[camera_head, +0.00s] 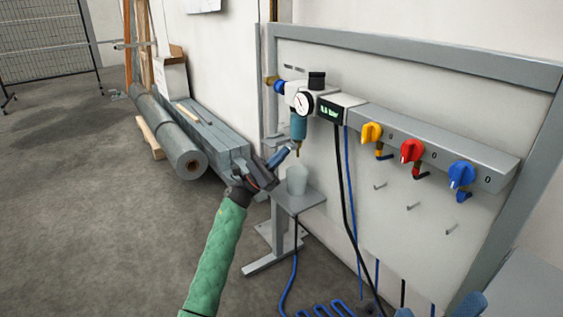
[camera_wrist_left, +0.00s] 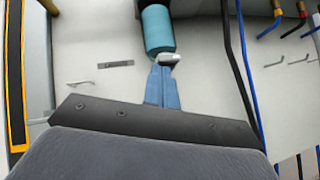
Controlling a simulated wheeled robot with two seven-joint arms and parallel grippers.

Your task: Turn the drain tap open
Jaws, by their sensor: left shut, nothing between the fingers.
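The drain tap (camera_head: 298,151) is a small brass-coloured piece under the teal filter bowl (camera_head: 299,128). In the left wrist view a pale grey tap lever (camera_wrist_left: 171,58) sticks out to the right below the teal bowl (camera_wrist_left: 157,30). My left gripper (camera_head: 291,149) comes from the lower left with its blue fingers shut and empty. Its fingertips also show in the left wrist view (camera_wrist_left: 163,70), right at the lever. I cannot tell whether they touch it.
A pale cup (camera_head: 297,179) stands on a small grey shelf (camera_head: 300,202) below the bowl. A pressure gauge (camera_head: 303,103) and yellow, red (camera_head: 411,151) and blue valves are on the panel. Black and blue hoses hang right of the cup.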

